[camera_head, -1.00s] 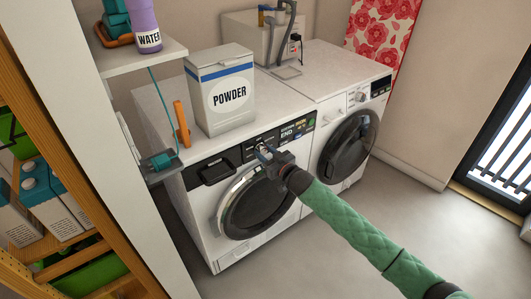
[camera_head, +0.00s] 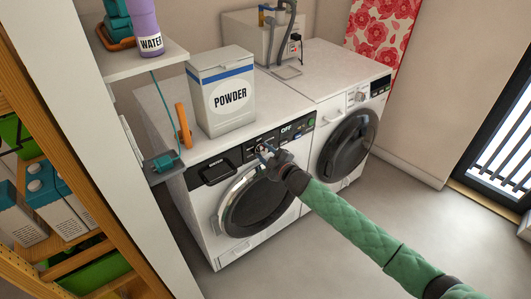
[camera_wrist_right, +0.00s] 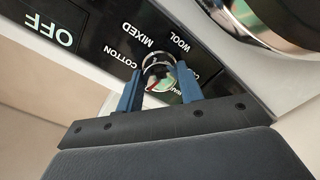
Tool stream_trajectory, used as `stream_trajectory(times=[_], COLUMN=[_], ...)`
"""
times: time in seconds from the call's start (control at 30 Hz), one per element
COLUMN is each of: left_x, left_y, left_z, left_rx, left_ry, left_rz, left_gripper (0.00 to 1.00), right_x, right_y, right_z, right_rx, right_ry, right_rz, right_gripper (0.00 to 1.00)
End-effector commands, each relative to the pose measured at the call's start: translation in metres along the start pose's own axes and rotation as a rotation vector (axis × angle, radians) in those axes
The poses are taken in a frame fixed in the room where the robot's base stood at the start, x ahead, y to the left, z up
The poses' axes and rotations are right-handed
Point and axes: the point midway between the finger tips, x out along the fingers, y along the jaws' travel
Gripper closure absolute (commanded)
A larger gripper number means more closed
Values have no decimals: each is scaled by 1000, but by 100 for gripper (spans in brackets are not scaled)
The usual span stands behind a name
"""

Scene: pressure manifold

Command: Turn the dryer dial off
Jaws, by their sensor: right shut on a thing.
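The dryer (camera_head: 225,225) is the left of two white front loaders in the head view. Its black panel display (camera_head: 287,130) reads OFF; this display (camera_wrist_right: 52,32) also shows upside down in the right wrist view. My right gripper (camera_head: 265,153) is at the panel, with its blue fingers on either side of the round silver dial (camera_wrist_right: 158,72) in the right wrist view. It is shut on the dial. A red mark shows on the dial's face, and words such as COTTON, MIXED and WOOL stand around it. My left gripper is not in view.
A powder box (camera_head: 222,95) stands on top of the dryer. A second white machine (camera_head: 345,140) stands to the right. A shelf with a purple water bottle (camera_head: 147,28) is at the left. The grey floor in front is clear.

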Motion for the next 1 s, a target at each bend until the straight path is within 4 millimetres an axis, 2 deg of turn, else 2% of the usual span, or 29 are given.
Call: stream_trajectory(times=[0.3,0.77,0.8,0.9,1.0], left_x=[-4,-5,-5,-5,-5], left_y=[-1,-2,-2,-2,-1], left_z=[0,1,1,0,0], left_rx=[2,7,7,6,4], left_ry=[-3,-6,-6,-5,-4], left_rz=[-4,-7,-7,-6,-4], left_gripper=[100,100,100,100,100], right_x=[0,0,0,0,0], right_y=[-1,-1,-1,-1,-1], right_z=[0,0,0,0,0], right_rx=[-97,-110,-110,-110,-110], right_ry=[-3,-4,-4,-4,-4], right_rz=[-1,-1,-1,-1,-1], right_gripper=[86,86,61,42,41])
